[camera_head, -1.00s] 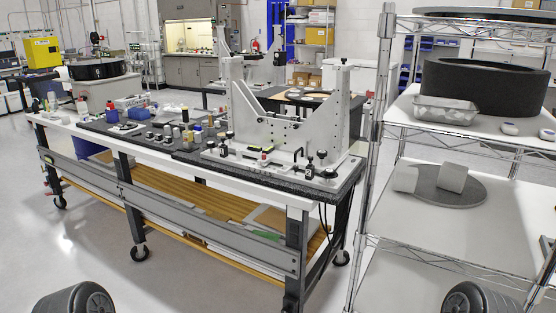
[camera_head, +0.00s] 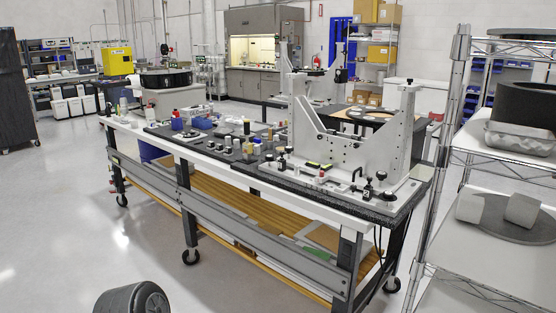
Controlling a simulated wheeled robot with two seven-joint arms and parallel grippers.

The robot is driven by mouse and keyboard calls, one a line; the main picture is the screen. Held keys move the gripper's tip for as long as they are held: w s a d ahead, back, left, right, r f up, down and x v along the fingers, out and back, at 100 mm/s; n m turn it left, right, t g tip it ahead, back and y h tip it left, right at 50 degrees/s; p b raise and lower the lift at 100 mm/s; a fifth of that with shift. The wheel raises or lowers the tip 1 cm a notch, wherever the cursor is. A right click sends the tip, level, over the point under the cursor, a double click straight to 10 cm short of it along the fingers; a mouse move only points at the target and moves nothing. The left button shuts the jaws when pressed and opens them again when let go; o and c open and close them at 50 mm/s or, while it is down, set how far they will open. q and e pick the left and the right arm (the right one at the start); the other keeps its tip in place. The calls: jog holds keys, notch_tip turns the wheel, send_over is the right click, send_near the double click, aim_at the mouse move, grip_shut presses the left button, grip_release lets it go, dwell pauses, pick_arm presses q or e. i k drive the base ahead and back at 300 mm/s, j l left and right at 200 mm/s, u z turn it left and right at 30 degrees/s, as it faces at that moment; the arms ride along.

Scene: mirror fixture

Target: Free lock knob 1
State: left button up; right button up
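The mirror fixture (camera_head: 345,140) stands on the right half of a long wheeled workbench. It is a light grey metal frame with two uprights and sloped side plates on a flat base. Several small black knobs and clamps line the front of its base, among them a black knob (camera_head: 381,176) near the right front corner and another (camera_head: 282,163) near the left. I cannot tell which one is lock knob 1. Neither of my grippers is in view. A rounded dark part at the bottom left looks like part of my own body.
The workbench (camera_head: 225,165) carries bottles and small parts on its left half. A wire shelf rack (camera_head: 445,150) stands close on the right, with a black ring (camera_head: 527,103) and a grey tray (camera_head: 520,138). Open floor (camera_head: 70,220) lies in front and to the left.

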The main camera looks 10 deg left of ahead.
aim_at(269, 158)
jog(key=i+j+z, duration=0.15)
jog(key=i+j, duration=0.15)
jog(key=i+j+z, duration=0.2)
jog(key=i+j, duration=0.15)
jog(key=i+j+z, duration=0.15)
jog(key=j, duration=0.25)
jog(key=i+j+z, duration=0.15)
jog(key=i+j, duration=0.25)
jog(key=i+j+z, duration=0.2)
jog(key=j, duration=0.35)
